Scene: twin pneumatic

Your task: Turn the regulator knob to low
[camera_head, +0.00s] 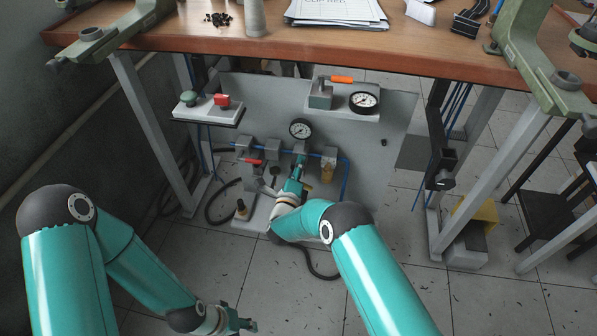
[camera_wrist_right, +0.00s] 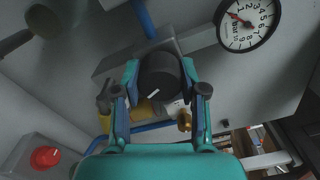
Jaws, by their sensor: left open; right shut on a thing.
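The black regulator knob (camera_wrist_right: 160,75) shows in the right wrist view, with a short white mark on its face. My right gripper (camera_wrist_right: 160,80) is shut on it, one finger on each side. In the head view my right gripper (camera_head: 298,172) reaches the pneumatic panel below the table, and it hides the knob there. A round pressure gauge (camera_head: 300,129) sits just above the gripper; it also shows in the wrist view (camera_wrist_right: 248,24), its needle near the low numbers. My left gripper (camera_head: 246,325) is open and empty, low at the bottom edge, far from the panel.
A shelf with a second gauge (camera_head: 364,101) and an orange-handled lever (camera_head: 341,79) is above right. A red-button box (camera_head: 222,101) is above left. The wooden tabletop (camera_head: 270,48) overhangs the panel.

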